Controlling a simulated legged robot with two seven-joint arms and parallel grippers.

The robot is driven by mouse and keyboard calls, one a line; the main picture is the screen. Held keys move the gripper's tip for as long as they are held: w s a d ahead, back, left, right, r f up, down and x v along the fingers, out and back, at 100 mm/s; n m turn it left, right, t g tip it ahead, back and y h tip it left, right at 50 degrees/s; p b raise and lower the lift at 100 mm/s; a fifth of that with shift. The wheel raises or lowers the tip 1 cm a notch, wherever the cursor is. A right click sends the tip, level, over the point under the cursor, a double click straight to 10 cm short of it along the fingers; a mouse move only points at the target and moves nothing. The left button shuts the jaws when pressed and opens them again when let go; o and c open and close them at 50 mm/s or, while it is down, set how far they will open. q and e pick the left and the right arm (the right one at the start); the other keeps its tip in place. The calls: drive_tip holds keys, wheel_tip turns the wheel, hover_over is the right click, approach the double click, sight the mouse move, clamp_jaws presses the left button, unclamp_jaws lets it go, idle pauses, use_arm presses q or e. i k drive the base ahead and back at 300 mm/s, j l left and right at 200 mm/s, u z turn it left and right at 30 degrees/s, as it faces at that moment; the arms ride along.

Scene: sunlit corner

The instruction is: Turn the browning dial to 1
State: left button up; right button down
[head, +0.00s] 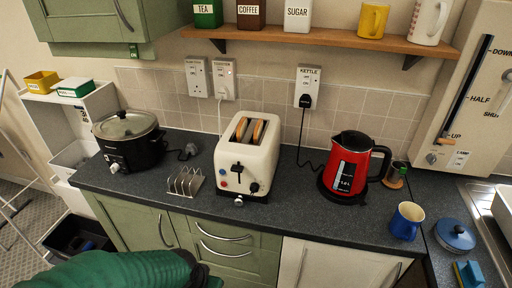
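The cream toaster (257,152) stands on the dark worktop at the middle, with two browned slices of bread (250,130) in its slots. A round black dial (254,187) is on the right of its front face; its numbers and pointer are too small to read. A dark lever (237,167) is at the front's upper middle, and a small red button and a blue button are on the left. My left arm's green sleeve crosses the bottom left. Its dark end, my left gripper (202,277), is below the worktop edge, apart from the toaster; its fingers are not clear. My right gripper is out of view.
A metal toast rack (185,182) stands just left of the toaster, and a black slow cooker (130,142) farther left. A red kettle (346,168) and a blue mug (406,221) are to the right. A shelf (330,40) runs above. Worktop in front of the toaster is narrow.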

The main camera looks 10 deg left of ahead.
sight(254, 187)
drive_tip(key=u, duration=0.4)
drive_tip(key=k+l+u, duration=0.1)
drive_tip(key=u, duration=0.3)
drive_tip(key=k+u, duration=0.2)
drive_tip(key=u, duration=0.2)
drive_tip(key=k+u, duration=0.15)
drive_tip(key=u, duration=0.25)
